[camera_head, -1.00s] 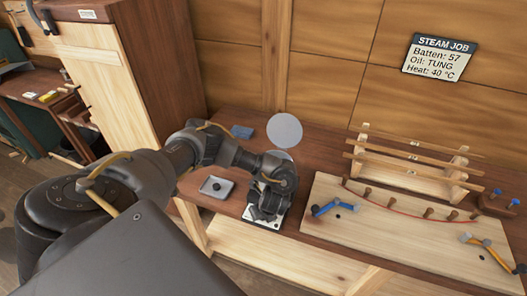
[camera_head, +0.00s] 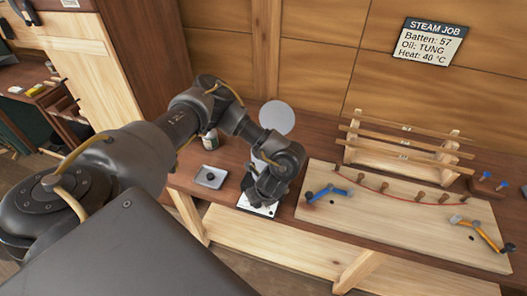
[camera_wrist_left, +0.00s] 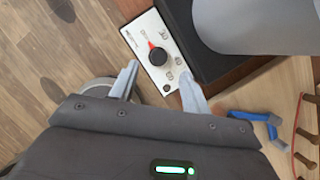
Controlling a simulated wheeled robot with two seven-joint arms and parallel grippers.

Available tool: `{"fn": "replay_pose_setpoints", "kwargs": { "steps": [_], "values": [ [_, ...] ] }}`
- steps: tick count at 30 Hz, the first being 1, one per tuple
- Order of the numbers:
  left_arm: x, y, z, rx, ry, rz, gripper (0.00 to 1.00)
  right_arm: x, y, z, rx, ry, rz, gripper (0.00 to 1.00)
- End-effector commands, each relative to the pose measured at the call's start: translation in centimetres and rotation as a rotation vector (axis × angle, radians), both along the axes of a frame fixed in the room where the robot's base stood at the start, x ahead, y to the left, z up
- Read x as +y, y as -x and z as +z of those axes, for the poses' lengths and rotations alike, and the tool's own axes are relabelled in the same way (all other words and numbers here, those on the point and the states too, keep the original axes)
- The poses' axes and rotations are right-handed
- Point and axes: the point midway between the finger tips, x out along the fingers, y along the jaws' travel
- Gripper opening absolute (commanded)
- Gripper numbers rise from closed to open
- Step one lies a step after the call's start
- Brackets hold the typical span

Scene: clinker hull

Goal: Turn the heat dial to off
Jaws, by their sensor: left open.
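The heat dial (camera_wrist_left: 159,56) is a round black knob with a red pointer, on a white panel (camera_wrist_left: 137,34) with printed marks. The pointer is toward the upper left in the left wrist view. The marks are too small to read. My left gripper (camera_wrist_left: 158,71) is open, its two grey fingers on either side of the knob in that view; I see no contact. In the head view my left gripper (camera_head: 256,192) is over the white panel (camera_head: 268,211) at the bench's front edge and hides the dial. My right gripper is not in view.
A grey cylinder (camera_wrist_left: 245,22) stands beside the panel. A small tray (camera_head: 211,177) and a bottle (camera_head: 210,140) are to its left. A pale board (camera_head: 400,225) with pegs and blue and orange tools lies to the right. A sign (camera_head: 430,42) reads Heat: 40 °C.

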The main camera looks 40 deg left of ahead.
Motion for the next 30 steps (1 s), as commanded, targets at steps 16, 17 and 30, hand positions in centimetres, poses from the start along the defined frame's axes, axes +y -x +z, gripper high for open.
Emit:
{"fn": "replay_pose_setpoints", "kwargs": {
  "steps": [16, 17, 30],
  "values": [
    [-1.7, 0.8, 4.4, 0.0, 0.0, 0.001, 0.47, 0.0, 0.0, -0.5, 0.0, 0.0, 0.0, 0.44],
    [-1.7, 0.8, 4.4, 0.0, 0.0, 0.001, 0.47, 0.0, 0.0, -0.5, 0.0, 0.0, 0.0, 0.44],
    [-1.8, 0.8, 4.3, 0.001, 0.003, 0.001, 0.47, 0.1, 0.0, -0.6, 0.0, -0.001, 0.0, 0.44]
  ]
}}
